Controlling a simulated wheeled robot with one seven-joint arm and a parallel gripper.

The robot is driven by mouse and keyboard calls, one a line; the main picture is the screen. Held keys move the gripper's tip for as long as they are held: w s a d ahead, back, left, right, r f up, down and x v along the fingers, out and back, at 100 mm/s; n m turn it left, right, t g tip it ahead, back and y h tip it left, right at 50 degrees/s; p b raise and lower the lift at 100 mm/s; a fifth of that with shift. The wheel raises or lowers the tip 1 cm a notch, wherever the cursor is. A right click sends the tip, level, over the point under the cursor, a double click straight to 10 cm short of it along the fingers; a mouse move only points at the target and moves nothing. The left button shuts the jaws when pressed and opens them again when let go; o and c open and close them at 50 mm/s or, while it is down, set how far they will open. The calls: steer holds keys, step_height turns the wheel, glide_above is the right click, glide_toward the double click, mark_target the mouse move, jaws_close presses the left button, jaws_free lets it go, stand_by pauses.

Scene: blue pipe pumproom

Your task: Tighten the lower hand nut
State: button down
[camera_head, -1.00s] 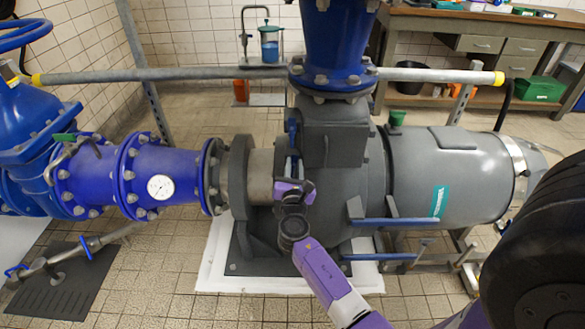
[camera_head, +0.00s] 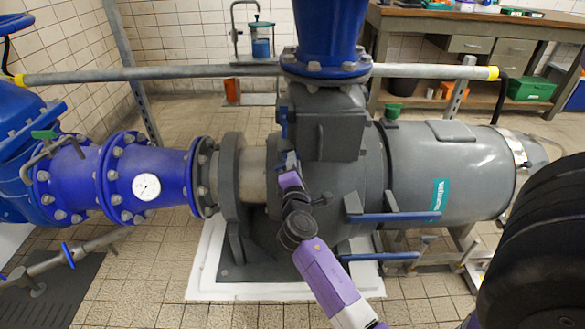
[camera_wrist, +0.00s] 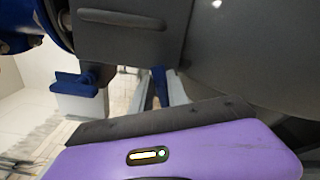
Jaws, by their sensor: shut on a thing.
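My gripper (camera_head: 287,172), with purple fingers, is at the front left of the grey pump casing (camera_head: 335,120). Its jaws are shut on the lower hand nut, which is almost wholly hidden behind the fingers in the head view. The blue upper hand nut (camera_head: 283,122) shows just above them, beside the casing's boxy top part. In the wrist view one purple finger (camera_wrist: 180,150) with a dark pad fills the bottom. A blue winged hand nut (camera_wrist: 75,85) shows at the left there, apart from that finger; I cannot tell which nut it is.
A blue flanged pipe with a gauge (camera_head: 146,187) lies left of the pump. A grey rail (camera_head: 170,73) crosses behind, and blue bars (camera_head: 400,217) jut out at the right. A workbench (camera_head: 480,20) stands at the back.

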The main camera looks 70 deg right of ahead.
steer(key=shift+s+f+m+b, duration=0.1)
steer(key=shift+f+m+b, duration=0.25)
steer(key=shift+m+b, duration=0.6)
steer(key=shift+s+f+m+b, duration=0.1)
steer(key=shift+f+m+b, duration=0.2)
steer(key=shift+m+b, duration=0.65)
steer(key=shift+m, duration=0.5)
steer(key=c, duration=1.5)
jaws_free()
steer(key=p+v, duration=0.1)
steer(key=v, duration=0.6)
steer(key=shift+a, duration=0.4)
